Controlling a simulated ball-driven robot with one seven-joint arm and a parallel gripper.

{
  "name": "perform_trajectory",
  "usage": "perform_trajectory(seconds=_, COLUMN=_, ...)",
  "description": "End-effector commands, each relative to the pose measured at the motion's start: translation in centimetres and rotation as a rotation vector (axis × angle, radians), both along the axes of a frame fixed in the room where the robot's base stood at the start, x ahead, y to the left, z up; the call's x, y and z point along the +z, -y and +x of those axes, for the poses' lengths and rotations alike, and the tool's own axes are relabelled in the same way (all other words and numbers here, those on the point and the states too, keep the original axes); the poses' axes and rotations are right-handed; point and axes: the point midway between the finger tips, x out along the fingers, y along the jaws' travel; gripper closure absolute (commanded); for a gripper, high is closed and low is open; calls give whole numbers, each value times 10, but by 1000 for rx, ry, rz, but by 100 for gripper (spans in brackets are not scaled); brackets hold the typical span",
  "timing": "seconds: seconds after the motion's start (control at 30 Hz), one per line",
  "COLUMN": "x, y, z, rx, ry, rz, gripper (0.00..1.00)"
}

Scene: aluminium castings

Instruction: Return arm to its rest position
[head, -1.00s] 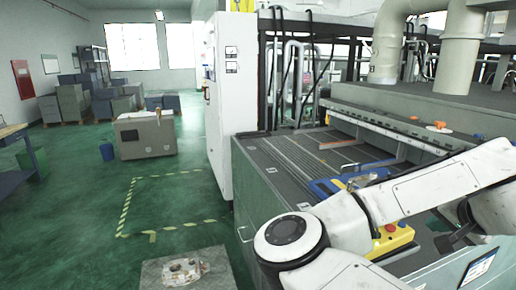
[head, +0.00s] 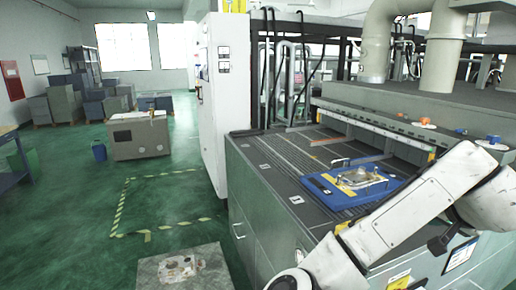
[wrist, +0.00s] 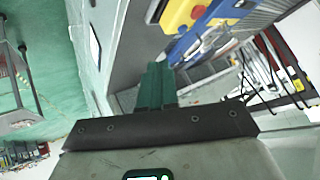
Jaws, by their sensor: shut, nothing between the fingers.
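My white arm (head: 405,215) reaches in from the right in the head view, over the near right corner of the grey machine bench. A metal casting (head: 361,177) lies on a blue fixture plate (head: 322,194) on the bench, apart from my arm. Part of a blue surface (wrist: 205,38) shows beyond my gripper in the wrist view.
The slatted bench (head: 285,165) fills the middle right. A yellow box with a red button (wrist: 183,14) is near my gripper. A tall white cabinet (head: 222,95) stands at the bench's left. Another casting (head: 180,270) lies on a floor plate. The marked green floor (head: 165,205) is open.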

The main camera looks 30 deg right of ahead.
Motion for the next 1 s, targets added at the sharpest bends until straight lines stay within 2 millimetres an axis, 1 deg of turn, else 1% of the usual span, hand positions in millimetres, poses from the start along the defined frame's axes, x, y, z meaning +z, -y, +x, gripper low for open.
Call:
perform_trajectory(seconds=0.17, x=-5, y=-4, z=6, rx=66, ry=-99, rz=-105, gripper=100)
perform_trajectory(seconds=0.27, x=-13, y=-12, z=15, rx=131, ry=-166, rz=-167, gripper=100)
perform_trajectory(seconds=0.37, x=-26, y=-25, z=25, rx=209, ry=-230, rz=-217, gripper=100)
perform_trajectory(seconds=0.47, x=-46, y=-42, z=35, rx=294, ry=-295, rz=-252, gripper=100)
perform_trajectory(seconds=0.57, x=-71, y=-63, z=42, rx=390, ry=-359, rz=-272, gripper=100)
perform_trajectory(seconds=0.63, x=-93, y=-81, z=45, rx=461, ry=-404, rz=-276, gripper=100)
perform_trajectory(seconds=0.77, x=-138, y=-117, z=43, rx=596, ry=-486, rz=-260, gripper=100)
perform_trajectory(seconds=0.8, x=-153, y=-129, z=40, rx=637, ry=-512, rz=-251, gripper=100)
perform_trajectory(seconds=0.87, x=-175, y=-149, z=34, rx=699, ry=-548, rz=-230, gripper=100)
perform_trajectory(seconds=0.9, x=-191, y=-162, z=28, rx=742, ry=-571, rz=-214, gripper=100)
perform_trajectory(seconds=0.97, x=-215, y=-184, z=17, rx=805, ry=-608, rz=-183, gripper=100)
perform_trajectory(seconds=1.0, x=-230, y=-199, z=7, rx=849, ry=-632, rz=-159, gripper=100)
